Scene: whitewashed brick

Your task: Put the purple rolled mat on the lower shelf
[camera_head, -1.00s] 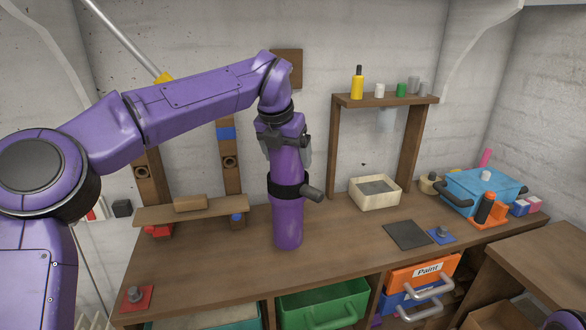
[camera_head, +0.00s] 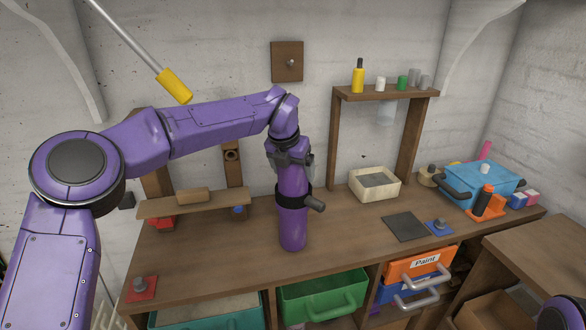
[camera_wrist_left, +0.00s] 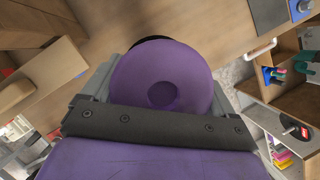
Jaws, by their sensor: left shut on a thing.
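In the left wrist view the round purple end of the mat (camera_wrist_left: 163,75) fills the space beyond the dark gripper bar. Whether the mat's bottom touches the bench top is unclear. A low wooden shelf plank (camera_head: 215,203) is left of the mat, and a higher shelf (camera_head: 400,95) is at the right. My right gripper is not in view.
The workbench (camera_head: 200,260) has clear room left of the mat. A cream tray (camera_head: 375,190), dark square (camera_head: 404,227) and blue bin (camera_head: 470,190) are to the right. A green drawer (camera_head: 322,295) is open below. A yellow-ended rod (camera_head: 174,86) hangs behind my arm.

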